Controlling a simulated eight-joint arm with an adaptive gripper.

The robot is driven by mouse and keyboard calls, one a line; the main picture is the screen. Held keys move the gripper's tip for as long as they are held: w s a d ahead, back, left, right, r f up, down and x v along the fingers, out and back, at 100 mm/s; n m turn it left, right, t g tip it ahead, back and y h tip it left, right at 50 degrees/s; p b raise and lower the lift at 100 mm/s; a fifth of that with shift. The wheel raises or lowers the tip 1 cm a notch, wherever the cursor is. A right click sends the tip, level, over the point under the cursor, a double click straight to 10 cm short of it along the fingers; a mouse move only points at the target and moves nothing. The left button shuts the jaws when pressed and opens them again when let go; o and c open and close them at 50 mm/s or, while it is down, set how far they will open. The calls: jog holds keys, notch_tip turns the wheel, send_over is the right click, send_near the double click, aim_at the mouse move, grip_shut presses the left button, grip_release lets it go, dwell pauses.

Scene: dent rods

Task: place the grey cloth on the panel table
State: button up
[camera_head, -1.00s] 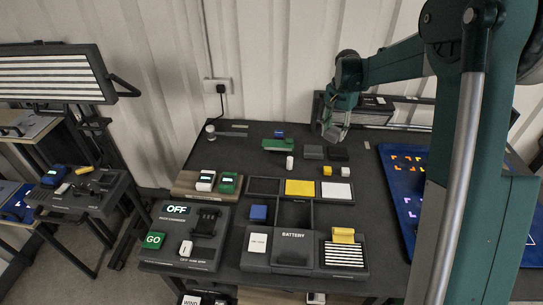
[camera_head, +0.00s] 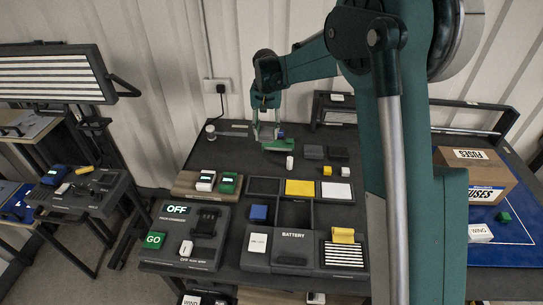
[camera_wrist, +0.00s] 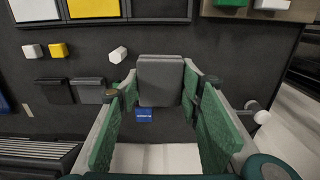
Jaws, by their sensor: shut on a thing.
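My gripper (camera_head: 266,132) is over the back left of the dark central table (camera_head: 225,150). In the wrist view, its green-padded fingers are shut on a grey, flat, block-like piece (camera_wrist: 161,80), which I take to be the grey cloth. It is small and hard to make out in the head view. A striped light panel (camera_head: 50,75) stands over a side table (camera_head: 85,190) at the left, apart from my gripper; I cannot tell whether this is the panel table.
Consoles and trays fill the table's front. A FUSES box (camera_head: 470,180) stands at right.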

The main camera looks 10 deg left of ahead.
send_over(265, 167)
notch_tip(265, 167, down, 7)
jog(key=shift+d, duration=0.1)
jog(key=shift+f, duration=0.1)
dwell(0.4)
jog(key=shift+f, duration=3)
jog(key=shift+s+f+b, duration=0.1)
jog(key=shift+f+b, duration=0.2)
jog(key=shift+f, duration=1.55)
jog(key=shift+f, duration=0.2)
jog(key=o, duration=0.7)
jog(key=shift+r, duration=0.15)
